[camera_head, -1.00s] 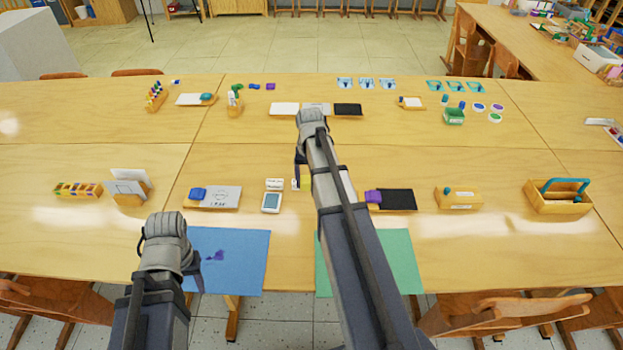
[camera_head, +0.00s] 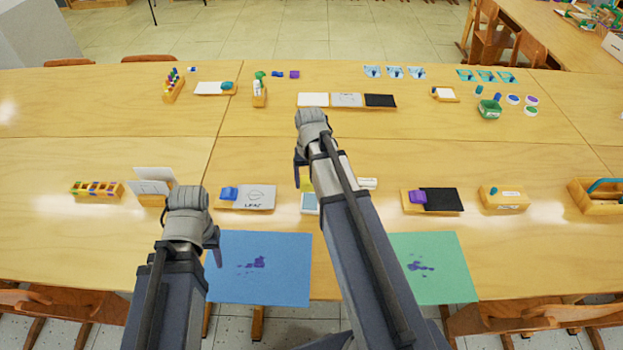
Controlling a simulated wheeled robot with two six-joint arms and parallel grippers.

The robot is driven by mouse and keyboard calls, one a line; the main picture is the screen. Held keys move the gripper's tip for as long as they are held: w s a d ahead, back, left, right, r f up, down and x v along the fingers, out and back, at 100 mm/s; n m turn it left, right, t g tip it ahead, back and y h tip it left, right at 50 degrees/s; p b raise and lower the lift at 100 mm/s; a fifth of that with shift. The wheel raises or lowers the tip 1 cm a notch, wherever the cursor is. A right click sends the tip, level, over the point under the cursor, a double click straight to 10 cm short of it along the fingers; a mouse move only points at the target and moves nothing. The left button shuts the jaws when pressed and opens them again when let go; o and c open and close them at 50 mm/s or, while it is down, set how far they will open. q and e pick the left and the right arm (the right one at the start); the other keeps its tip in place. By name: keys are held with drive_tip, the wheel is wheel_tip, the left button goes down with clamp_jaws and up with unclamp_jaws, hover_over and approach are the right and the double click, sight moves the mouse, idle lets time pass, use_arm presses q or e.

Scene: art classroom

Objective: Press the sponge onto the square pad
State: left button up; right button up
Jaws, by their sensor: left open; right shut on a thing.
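My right gripper (camera_head: 303,172) reaches over the near table, seen from above and behind. It is shut on a small yellow block, seemingly the sponge (camera_head: 306,182), which is mostly hidden by the gripper and arm. Just below it in the picture lies a small white-framed square pad with a teal face (camera_head: 309,204), partly covered by my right arm. I cannot tell whether the sponge touches the pad. My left gripper (camera_head: 213,245) is open and empty, pointing down over the left edge of the blue sheet.
The blue sheet (camera_head: 280,285) and green sheet (camera_head: 445,270) bear purple marks.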

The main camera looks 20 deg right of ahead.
sight(310, 202)
use_arm(q)
drive_tip(key=shift+f+b, duration=2.9)
drive_tip(key=shift+f, duration=0.05)
use_arm(e)
drive_tip(key=shift+f, duration=3)
use_arm(q)
drive_tip(key=shift+f+b, duration=0.5)
drive_tip(key=shift+f, duration=0.05)
use_arm(e)
drive_tip(key=shift+f, duration=0.5)
use_arm(q)
drive_tip(key=shift+r, duration=0.1)
use_arm(e)
drive_tip(key=shift+r, duration=0.1)
wheel_tip(310, 202, up, 7)
drive_tip(key=p, duration=0.7)
use_arm(q)
wheel_tip(310, 202, up, 7)
